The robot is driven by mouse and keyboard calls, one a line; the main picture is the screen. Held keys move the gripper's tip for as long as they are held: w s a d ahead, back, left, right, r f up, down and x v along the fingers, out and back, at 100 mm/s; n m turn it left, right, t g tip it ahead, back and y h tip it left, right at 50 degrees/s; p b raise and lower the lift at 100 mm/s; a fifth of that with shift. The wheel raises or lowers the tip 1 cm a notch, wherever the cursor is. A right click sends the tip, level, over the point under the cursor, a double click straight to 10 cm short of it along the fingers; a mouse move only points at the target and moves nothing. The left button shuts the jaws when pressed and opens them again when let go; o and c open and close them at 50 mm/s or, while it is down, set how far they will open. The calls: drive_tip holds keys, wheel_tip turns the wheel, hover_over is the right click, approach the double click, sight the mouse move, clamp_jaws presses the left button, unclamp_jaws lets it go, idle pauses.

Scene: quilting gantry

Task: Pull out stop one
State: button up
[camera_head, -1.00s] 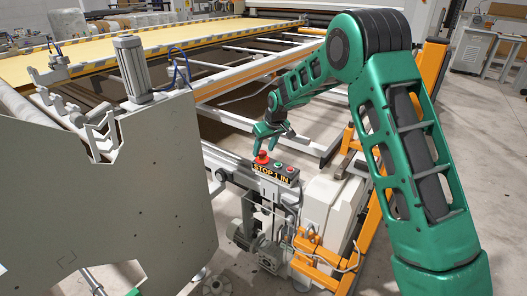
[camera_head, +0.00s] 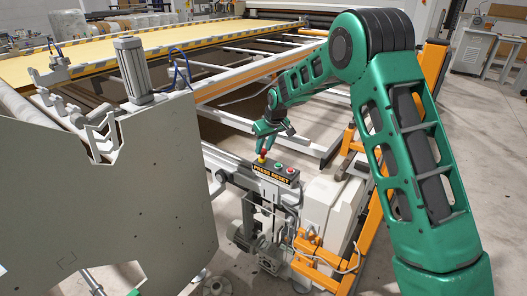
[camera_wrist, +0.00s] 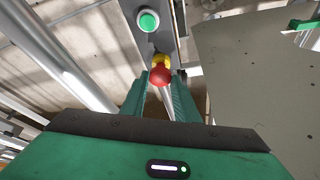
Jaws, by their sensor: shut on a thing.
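The red stop button (camera_head: 264,153) is at the left end of a small control box (camera_head: 275,174) on the machine's rail. A yellow collar now shows under its red head. The box's display reads "PRESS RESET" in orange. In the wrist view the red stop button (camera_wrist: 160,77) lies between the tips of my two green fingers, with the yellow part behind it. My gripper (camera_head: 268,143) is shut on the red head from above.
A large grey side panel (camera_head: 110,190) stands to the left of the box. Orange frame parts (camera_head: 320,250) and a white housing (camera_head: 326,205) lie below and right. The yellow machine bed (camera_head: 150,45) is behind.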

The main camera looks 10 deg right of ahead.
drive_tip(key=o, duration=1.2)
drive_tip(key=shift+r, duration=0.1)
drive_tip(key=v, duration=1)
drive_tip(key=shift+d+r, duration=0.1)
drive_tip(key=shift+r, duration=0.15)
drive_tip(key=shift+s, duration=0.1)
